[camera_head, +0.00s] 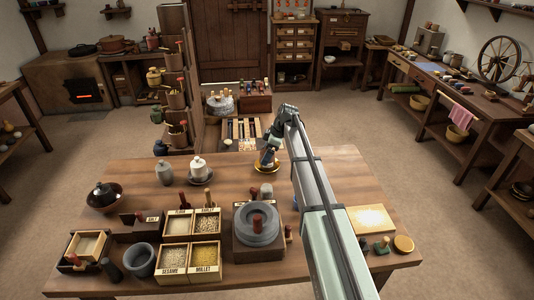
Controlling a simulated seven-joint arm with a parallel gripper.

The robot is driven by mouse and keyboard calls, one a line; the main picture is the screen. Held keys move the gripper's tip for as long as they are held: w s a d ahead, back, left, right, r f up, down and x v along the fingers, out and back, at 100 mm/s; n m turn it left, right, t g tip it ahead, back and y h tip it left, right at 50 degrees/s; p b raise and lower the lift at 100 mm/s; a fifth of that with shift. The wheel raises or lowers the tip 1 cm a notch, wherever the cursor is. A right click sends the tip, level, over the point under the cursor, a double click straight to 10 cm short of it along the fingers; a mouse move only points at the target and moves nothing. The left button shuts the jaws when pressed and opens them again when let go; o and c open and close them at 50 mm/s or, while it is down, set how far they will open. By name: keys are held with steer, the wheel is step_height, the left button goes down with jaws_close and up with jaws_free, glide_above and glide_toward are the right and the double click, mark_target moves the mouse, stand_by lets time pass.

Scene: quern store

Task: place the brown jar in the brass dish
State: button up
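The brass dish (258,169) is a small golden plate near the middle of the wooden table's far part. My gripper (267,161) points down right over it, its tip close to the dish and covering part of it. The fingers are small and dark here, so I cannot tell whether they are open or hold something. I cannot pick out the brown jar with certainty. A dark lidded jar (104,192) sits in a brown bowl at the left of the table, and a small brownish piece (254,193) stands just in front of the dish.
A white jar (199,166) on a dark saucer and a grey jar (164,173) stand left of the dish. Grain boxes (205,257), a stone mortar (140,260) and a quern (257,224) fill the front. My arm crosses the table's right side.

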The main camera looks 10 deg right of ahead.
steer(key=v, duration=1.2)
steer(key=shift+r, duration=0.15)
